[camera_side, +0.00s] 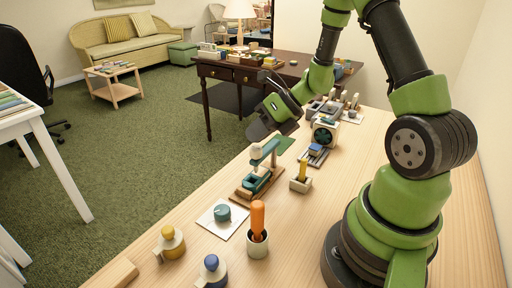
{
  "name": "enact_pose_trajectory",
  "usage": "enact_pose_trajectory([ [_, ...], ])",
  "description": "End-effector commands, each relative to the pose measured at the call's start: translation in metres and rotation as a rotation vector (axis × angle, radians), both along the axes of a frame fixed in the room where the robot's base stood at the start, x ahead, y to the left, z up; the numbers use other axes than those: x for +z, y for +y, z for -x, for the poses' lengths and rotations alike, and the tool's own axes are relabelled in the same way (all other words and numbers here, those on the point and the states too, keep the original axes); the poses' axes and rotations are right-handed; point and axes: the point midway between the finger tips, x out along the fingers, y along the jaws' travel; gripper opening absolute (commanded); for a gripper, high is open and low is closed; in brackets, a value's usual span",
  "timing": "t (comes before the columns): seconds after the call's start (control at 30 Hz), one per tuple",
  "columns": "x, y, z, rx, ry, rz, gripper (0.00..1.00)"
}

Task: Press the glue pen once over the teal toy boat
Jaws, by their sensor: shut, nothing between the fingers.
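A small stand with a teal post and arm (273,150) is on the wooden worktable, on a brown base (243,193). A pale, whitish pen-like piece (257,152), which seems to be the glue pen, hangs from the arm's end. Below it, a teal toy boat (257,181) sits on the base, with a gap between them. My gripper (258,131) is shut and empty, above and a little behind the pen's top in the picture. I cannot tell how far apart they are in depth.
A yellow stick in a block (302,172) stands to the right of the stand. In front are a teal knob on a white plate (222,213), an orange-handled tool in a cup (258,222) and yellow- and blue-topped bottles (170,243). A toy machine (325,131) stands behind.

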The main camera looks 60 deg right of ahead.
Motion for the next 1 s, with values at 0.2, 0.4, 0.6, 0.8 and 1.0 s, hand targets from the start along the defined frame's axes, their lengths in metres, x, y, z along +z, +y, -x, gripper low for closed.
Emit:
enact_pose_trajectory([
  [0.2,-0.0029,0.0,-0.0001,0.0,0.0,0.0,0.0],
  [0.4,-0.0032,0.0,0.0,0.0,0.0,0.0,0.0],
  [0.6,-0.0054,-0.0001,-0.0001,0.0,0.0,0.0,0.0],
  [0.8,-0.0076,0.0,-0.0002,0.001,0.0,-0.001,0.0],
  [1.0,-0.0102,0.0,-0.0001,0.001,0.0,-0.001,0.0],
])
